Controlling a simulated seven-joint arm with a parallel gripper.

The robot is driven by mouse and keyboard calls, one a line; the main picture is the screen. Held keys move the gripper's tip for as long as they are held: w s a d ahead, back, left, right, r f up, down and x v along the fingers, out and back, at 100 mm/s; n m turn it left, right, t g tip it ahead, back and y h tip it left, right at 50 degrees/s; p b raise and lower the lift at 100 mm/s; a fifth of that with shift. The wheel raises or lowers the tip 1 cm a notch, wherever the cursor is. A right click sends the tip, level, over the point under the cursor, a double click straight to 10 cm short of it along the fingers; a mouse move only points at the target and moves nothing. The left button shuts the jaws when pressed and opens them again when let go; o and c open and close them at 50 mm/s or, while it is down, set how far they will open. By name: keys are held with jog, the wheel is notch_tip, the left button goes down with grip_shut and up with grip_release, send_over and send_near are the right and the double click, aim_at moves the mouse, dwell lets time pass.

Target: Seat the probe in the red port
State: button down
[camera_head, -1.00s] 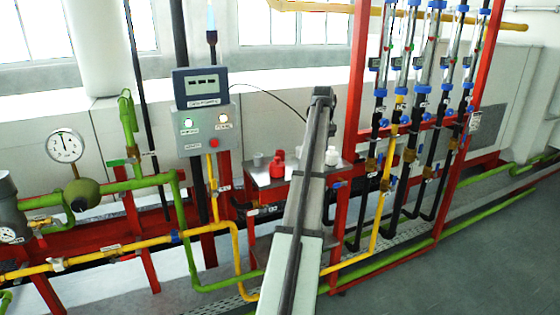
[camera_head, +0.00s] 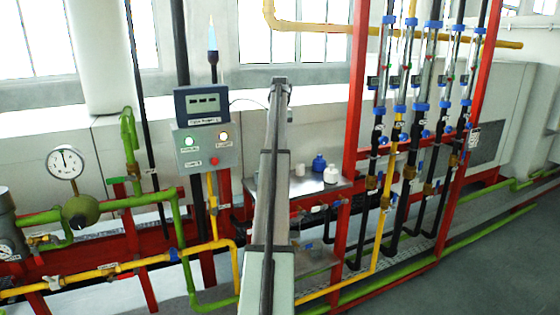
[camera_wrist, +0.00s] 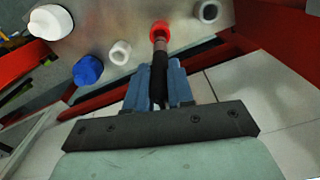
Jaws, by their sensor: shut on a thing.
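In the wrist view my gripper (camera_wrist: 160,68) has blue fingers closed on both sides of a dark, slender probe (camera_wrist: 158,88). The probe points away from the gripper, and its greyish-pink tip overlaps the near edge of the red port (camera_wrist: 160,28). I cannot tell whether the tip is inside the port or just above it. The red port stands on a grey metal shelf (camera_wrist: 110,20). In the head view my arm hides the gripper, the probe and the red port.
A white cup (camera_wrist: 120,52), a blue bottle (camera_wrist: 88,70) and a white bottle (camera_wrist: 50,22) stand left of the red port; a grey cup (camera_wrist: 208,12) stands right. A red frame (camera_wrist: 270,32) borders the shelf. A control box (camera_head: 207,148) and pipes stand around it.

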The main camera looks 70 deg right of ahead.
jog(key=shift+f, duration=3.1)
jog(key=c, duration=1)
grip_release()
jog(key=shift+f, duration=0.15)
notch_tip(320, 180, up, 8)
jog(key=shift+f, duration=0.1)
jog(key=shift+a, duration=0.1)
